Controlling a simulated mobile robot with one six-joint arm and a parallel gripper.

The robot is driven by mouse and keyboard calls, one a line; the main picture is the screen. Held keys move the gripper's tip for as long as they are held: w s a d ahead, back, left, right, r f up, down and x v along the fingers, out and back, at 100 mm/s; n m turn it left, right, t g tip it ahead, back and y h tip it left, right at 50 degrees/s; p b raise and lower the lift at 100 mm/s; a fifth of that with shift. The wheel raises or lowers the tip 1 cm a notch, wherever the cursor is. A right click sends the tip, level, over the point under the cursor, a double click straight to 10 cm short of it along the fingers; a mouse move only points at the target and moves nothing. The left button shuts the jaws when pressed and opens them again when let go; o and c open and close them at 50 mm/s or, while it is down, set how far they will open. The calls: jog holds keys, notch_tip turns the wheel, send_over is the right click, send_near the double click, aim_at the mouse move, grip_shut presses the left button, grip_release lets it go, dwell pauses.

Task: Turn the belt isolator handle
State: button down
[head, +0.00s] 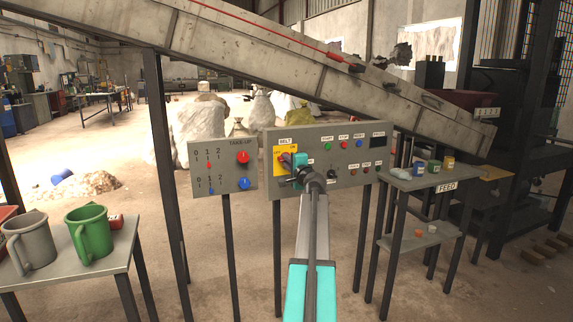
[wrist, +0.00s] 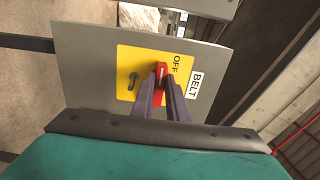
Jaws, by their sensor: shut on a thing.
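The belt isolator has a yellow plate (wrist: 128,60) and a red handle (wrist: 161,72), on the grey panel under the label BELT. In the wrist view the handle sits between the fingertips of my gripper (wrist: 163,88), which is shut on it. OFF is printed beside the handle and another black mark shows on the plate. In the head view the yellow plate (head: 280,153) is partly hidden behind my gripper (head: 290,170) and arm, with only a little red showing. The handle's exact angle is hard to tell.
Right of the isolator, the same panel (head: 325,190) carries several buttons and knobs. A take-up panel (head: 222,186) stands to its left. A sloping conveyor (head: 260,50) passes above. A FEED stand (head: 410,180) with small pots is right; a table with a green mug (head: 90,235) is left.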

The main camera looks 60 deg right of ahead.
jog(key=shift+w, duration=0.1)
jog(key=c, duration=1.7)
grip_release()
jog(key=shift+c, duration=0.2)
jog(key=p+v, duration=0.1)
jog(key=v, duration=1.3)
jog(key=shift+w, duration=0.1)
